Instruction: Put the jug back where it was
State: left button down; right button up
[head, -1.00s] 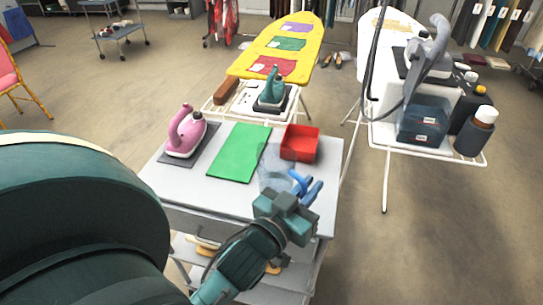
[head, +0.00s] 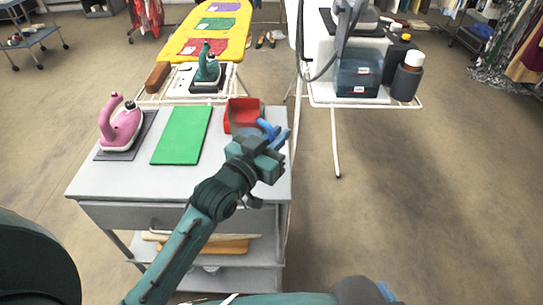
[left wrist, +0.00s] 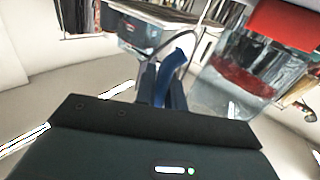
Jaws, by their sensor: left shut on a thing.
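The jug is clear, with a blue handle (head: 267,127). It is at the right end of the cart top, in front of the red bin; its see-through body is hard to make out in the head view. My left gripper (head: 272,139) is shut on the handle. In the left wrist view the jug's clear body (left wrist: 218,82) is right of the fingers, which hold the blue handle (left wrist: 173,75). I cannot tell whether the jug's base touches the cart. My right gripper is not in view.
The grey cart (head: 130,180) carries a pink iron (head: 121,128), a green mat (head: 182,135) and a red bin (head: 241,113). Behind stands a yellow ironing board (head: 208,32) with a teal iron (head: 207,68). A white board with a steam station (head: 357,75) and bottles is right. Floor at right is clear.

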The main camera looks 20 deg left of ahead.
pick_arm(q)
jog(key=shift+f+b, duration=0.35)
jog(key=shift+f, duration=2)
jog(key=c, duration=1.9)
grip_release()
jog(key=shift+f, duration=0.2)
jog(key=shift+c, duration=0.2)
jog(key=o, duration=0.5)
jog(key=shift+c, duration=0.2)
jog(key=shift+r, duration=0.1)
jog(key=shift+s+r, duration=0.1)
jog(key=v, duration=1.1)
jog(key=s+d+f+g, duration=0.4)
jog(key=s+f, duration=0.5)
jog(key=f, duration=0.4)
jog(key=shift+n+g, duration=0.4)
jog(key=shift+g, duration=0.4)
